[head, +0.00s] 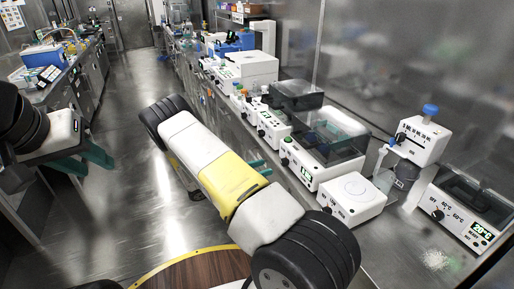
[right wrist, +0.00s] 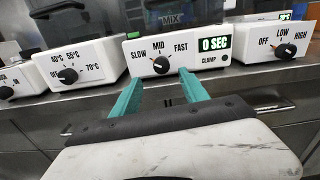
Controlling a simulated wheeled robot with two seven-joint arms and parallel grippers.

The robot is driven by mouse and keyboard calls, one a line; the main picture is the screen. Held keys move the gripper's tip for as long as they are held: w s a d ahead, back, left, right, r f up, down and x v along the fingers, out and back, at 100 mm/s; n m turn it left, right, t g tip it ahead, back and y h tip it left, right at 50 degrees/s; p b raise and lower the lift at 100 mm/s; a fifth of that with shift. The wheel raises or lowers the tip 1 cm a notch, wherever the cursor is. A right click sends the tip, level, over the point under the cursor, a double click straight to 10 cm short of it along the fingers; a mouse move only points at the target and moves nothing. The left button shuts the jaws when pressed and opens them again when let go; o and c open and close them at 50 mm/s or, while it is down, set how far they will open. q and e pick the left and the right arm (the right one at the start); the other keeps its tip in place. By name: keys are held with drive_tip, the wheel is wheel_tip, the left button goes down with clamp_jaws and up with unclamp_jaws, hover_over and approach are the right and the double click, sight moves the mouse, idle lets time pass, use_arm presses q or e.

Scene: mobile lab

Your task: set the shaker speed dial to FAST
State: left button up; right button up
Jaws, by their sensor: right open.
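The shaker (head: 322,172) is a white box with a clear dark lid and a green display, on the bench. In the right wrist view its front (right wrist: 205,58) reads SLOW, MID, FAST and 0 SEC. Its black speed dial (right wrist: 161,65) has a pointer that seems to lean up and left, away from FAST; its exact setting is hard to tell. My right gripper (right wrist: 160,76) is open, its teal fingers apart below the dial, with nothing between them. In the head view my arm hides most of it. My left gripper (head: 97,167) is open and empty over the floor.
A heater with a temperature dial (right wrist: 68,75) stands left of the shaker, and a box with an OFF-LOW-HIGH dial (right wrist: 283,50) stands right. A pump-like unit with a blue cap (head: 420,135) is further right. The aisle floor (head: 130,200) is clear.

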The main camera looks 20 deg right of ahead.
sight(282, 162)
drive_tip(key=d, duration=0.7)
drive_tip(key=shift+w+d, duration=0.2)
clamp_jaws()
